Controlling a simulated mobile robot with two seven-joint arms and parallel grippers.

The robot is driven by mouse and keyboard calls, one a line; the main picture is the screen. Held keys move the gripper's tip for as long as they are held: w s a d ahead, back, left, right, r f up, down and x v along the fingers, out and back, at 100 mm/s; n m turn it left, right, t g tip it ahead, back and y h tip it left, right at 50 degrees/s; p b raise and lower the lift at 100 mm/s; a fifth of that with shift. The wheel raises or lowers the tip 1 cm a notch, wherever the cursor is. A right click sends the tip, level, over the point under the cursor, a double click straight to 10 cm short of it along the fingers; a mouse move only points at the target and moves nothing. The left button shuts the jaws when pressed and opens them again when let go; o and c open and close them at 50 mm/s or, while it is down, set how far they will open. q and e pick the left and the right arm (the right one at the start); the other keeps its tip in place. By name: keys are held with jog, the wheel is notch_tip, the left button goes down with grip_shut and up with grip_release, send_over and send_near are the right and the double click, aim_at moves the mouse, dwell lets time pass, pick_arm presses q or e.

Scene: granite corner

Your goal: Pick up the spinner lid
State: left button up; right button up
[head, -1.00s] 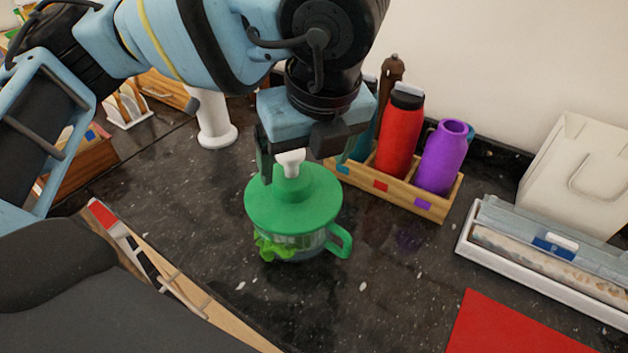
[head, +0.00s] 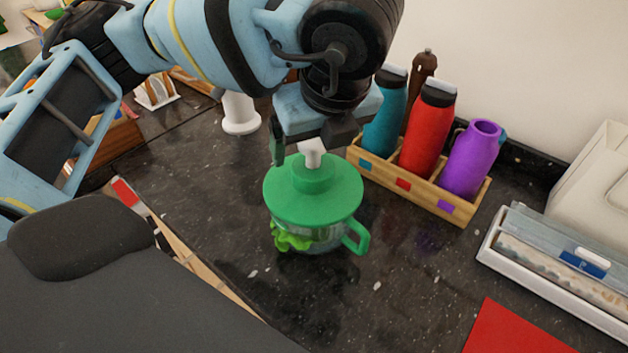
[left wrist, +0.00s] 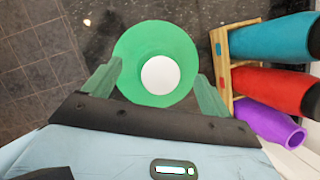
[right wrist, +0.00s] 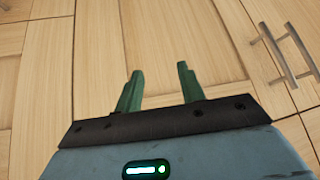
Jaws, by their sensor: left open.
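The spinner lid (head: 312,198) is a green disc with a raised hub and a white knob (head: 312,152) on top. It sits on a clear bowl with a green handle (head: 356,238), and green leaves show at the bowl's side. My left gripper (head: 312,142) is above the lid, pointing down. In the left wrist view the lid (left wrist: 157,50) and its white knob (left wrist: 160,75) lie between and just beyond the open fingers (left wrist: 155,85); I cannot tell whether they touch. My right gripper (right wrist: 158,85) is open and empty, facing wooden cabinet fronts.
A wooden rack (head: 430,196) with teal (head: 385,122), red (head: 428,130) and purple (head: 470,160) bottles stands close behind and right of the spinner. A white tray (head: 560,290) and a red mat (head: 515,330) lie to the right. Dark counter in front of the spinner is clear.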

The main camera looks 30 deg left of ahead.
aim_at(311, 161)
pick_arm(q)
jog(key=x, duration=0.3)
jog(key=shift+w+a+f, duration=0.1)
jog(key=shift+a+f, duration=0.05)
jog(key=c, duration=1.5)
jog(key=shift+o, duration=0.2)
